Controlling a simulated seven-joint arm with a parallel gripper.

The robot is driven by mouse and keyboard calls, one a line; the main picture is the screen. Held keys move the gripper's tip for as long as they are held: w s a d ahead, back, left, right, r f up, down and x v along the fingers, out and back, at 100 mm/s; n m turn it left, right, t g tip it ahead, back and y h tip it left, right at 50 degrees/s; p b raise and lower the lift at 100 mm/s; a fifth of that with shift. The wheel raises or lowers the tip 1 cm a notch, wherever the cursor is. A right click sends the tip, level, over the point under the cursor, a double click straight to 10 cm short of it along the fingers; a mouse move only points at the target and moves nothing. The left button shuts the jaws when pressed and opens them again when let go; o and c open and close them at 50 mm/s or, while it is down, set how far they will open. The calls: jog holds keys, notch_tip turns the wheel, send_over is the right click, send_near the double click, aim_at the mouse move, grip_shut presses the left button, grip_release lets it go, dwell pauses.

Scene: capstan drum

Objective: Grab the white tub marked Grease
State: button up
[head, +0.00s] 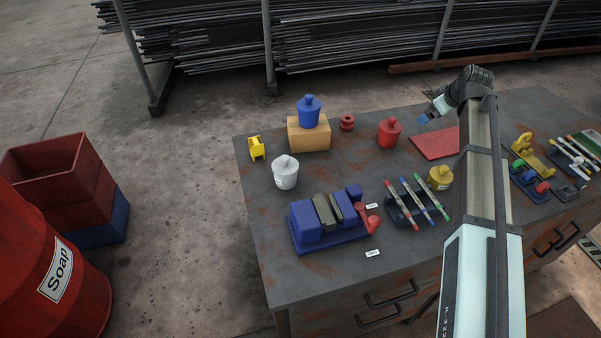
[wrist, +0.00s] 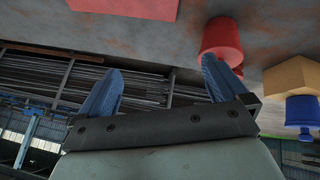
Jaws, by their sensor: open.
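A white tub (head: 285,177) with a knobbed lid stands upright near the left edge of the table, behind the blue machine; its marking is too small to read. My gripper (head: 425,114) is raised over the far part of the table, well to the right of the white tub and near the red mat. The wrist view shows its two blue fingers (wrist: 163,72) spread apart with nothing between them. The white tub does not show in the wrist view.
A red tub (head: 389,133) stands between gripper and white tub; it also shows in the wrist view (wrist: 220,38). A blue tub (head: 308,112) sits on a tan box (head: 309,137). A yellow piece (head: 257,148) and blue machine (head: 314,224) flank the white tub.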

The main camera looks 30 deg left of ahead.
jog(key=s+a+n+g, duration=0.2)
jog(key=s+a, duration=0.5)
jog(key=a, duration=0.5)
notch_tip(320, 180, up, 5)
jog(key=n+g+h, duration=0.4)
jog(key=n, duration=0.1)
send_over(285, 157)
jog(key=f, duration=0.7)
jog(key=shift+s+f, duration=0.3)
jog(key=shift+s, duration=0.05)
jog(key=shift+w+f, duration=0.15)
jog(key=shift+f, duration=1.25)
jog(key=shift+w+f, duration=0.15)
jog(key=shift+f, duration=1.25)
jog(key=shift+c, duration=0.5)
jog(key=c, duration=1.1)
